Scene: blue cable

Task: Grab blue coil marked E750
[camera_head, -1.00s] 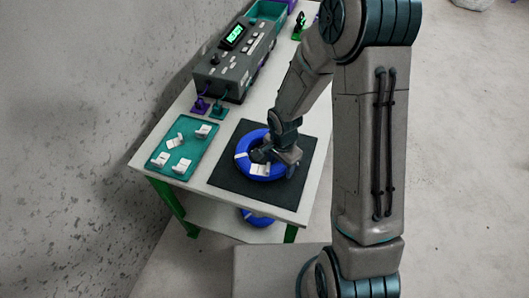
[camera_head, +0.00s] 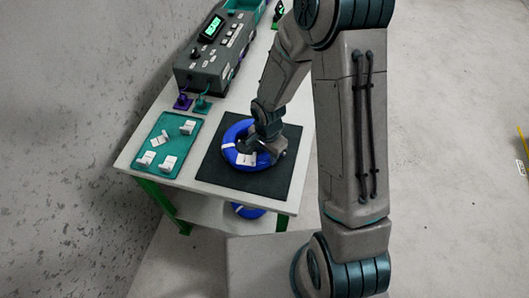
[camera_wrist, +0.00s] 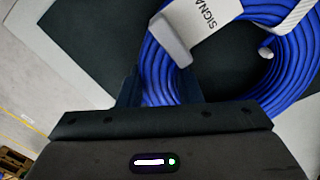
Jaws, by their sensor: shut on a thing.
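A blue cable coil (camera_head: 232,133) with white label tags lies on a black mat (camera_head: 222,176) on the white table. My gripper (camera_head: 272,150) is at the right side of this coil, shut on it. In the wrist view the blue coil (camera_wrist: 292,82) fills the upper right, with dark fingers (camera_wrist: 158,92) at its left side. A white tag (camera_wrist: 205,22) on it shows letters like "SIGNA", the rest cut off. I cannot read E750 anywhere. A second blue coil (camera_head: 248,211) shows partly on the lower shelf.
A teal tray (camera_head: 148,162) with several small white pieces lies left of the mat. A grey device (camera_head: 213,58) with a lit green display stands behind, with purple and teal plugs in front. A speckled wall runs along the left. Open floor lies to the right.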

